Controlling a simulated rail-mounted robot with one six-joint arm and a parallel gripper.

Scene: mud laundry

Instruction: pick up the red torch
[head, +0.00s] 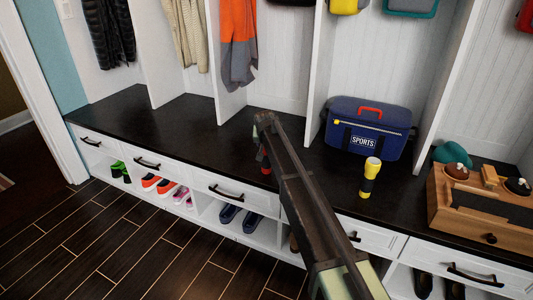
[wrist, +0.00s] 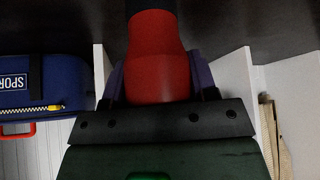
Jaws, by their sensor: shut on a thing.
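The red torch (wrist: 155,60) fills the upper middle of the wrist view, with a dark part running out of the top of the picture. My gripper (wrist: 158,82) is shut on it, with a purple finger on each side of the red body. In the head view a small bit of the red torch (head: 265,164) shows beside my arm, near the front of the dark bench top. My arm hides the rest of it and most of my gripper there. I cannot tell whether the torch touches the bench.
A wooden box (head: 480,208) with brushes stands at the right. White dividers (head: 318,70) rise behind. The left bench top is clear.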

